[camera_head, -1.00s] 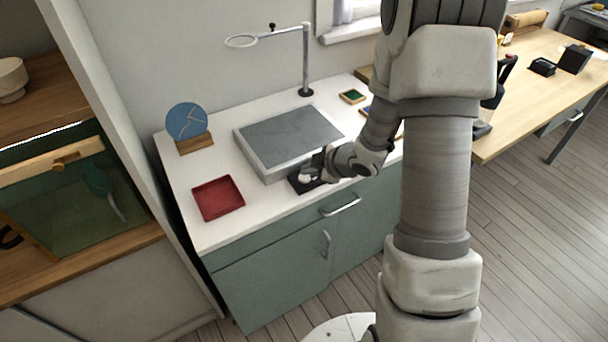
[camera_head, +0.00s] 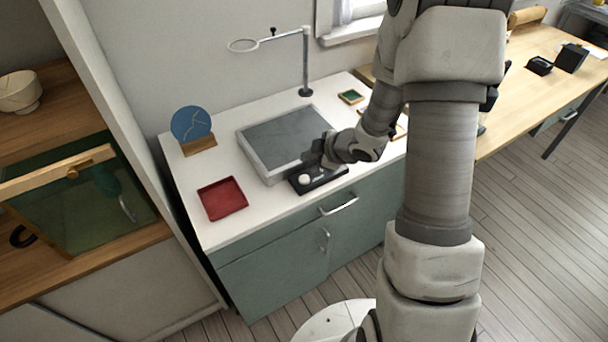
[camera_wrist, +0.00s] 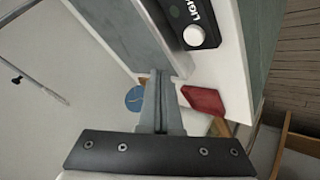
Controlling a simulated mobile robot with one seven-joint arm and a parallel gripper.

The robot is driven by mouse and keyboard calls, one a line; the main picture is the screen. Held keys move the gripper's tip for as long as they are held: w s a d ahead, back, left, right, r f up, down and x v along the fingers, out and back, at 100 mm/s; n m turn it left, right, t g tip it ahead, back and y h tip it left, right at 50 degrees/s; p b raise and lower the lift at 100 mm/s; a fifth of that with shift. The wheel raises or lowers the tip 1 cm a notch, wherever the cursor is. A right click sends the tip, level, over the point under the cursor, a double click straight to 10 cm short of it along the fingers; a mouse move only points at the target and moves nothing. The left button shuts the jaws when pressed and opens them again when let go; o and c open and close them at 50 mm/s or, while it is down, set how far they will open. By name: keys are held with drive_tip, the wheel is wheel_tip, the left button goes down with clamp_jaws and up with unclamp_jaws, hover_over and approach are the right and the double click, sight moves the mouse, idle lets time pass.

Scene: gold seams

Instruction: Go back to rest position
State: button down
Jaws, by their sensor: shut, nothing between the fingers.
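My gripper (camera_head: 322,152) is over the front right part of the grey-topped slab (camera_head: 252,160) on the white counter, just behind a black control box with a white knob (camera_head: 304,179). In the wrist view its two fingers (camera_wrist: 160,82) lie together, with nothing held between them. The black box (camera_wrist: 190,22) shows there at the top, beside the slab's edge. My forearm hides part of the counter's right side in the head view.
A red tray (camera_head: 222,198) lies at the counter's front left. A blue disc on a wooden stand (camera_head: 191,124) stands behind it. A lamp post (camera_head: 305,65) rises at the back. A wooden table (camera_head: 530,90) is at right, a shelf with a glass-fronted case (camera_head: 75,205) at left.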

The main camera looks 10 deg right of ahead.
drive_tip(key=s+d+r+m+h, duration=0.3)
drive_tip(key=r+m, duration=0.1)
drive_tip(key=r, duration=0.5)
drive_tip(key=s+d+r+m+h, duration=0.3)
drive_tip(key=r+m+h, duration=0.1)
drive_tip(key=r, duration=0.5)
drive_tip(key=s+a+r+m+g+y, duration=0.1)
drive_tip(key=s+a+r+m, duration=0.1)
drive_tip(key=s, duration=0.8)
drive_tip(key=s+a+r+m+g+y, duration=0.1)
drive_tip(key=s+a+r+m, duration=0.2)
drive_tip(key=s, duration=0.7)
drive_tip(key=shift+a+r+m, duration=0.35)
drive_tip(key=shift+a+m, duration=0.55)
drive_tip(key=shift+m, duration=0.1)
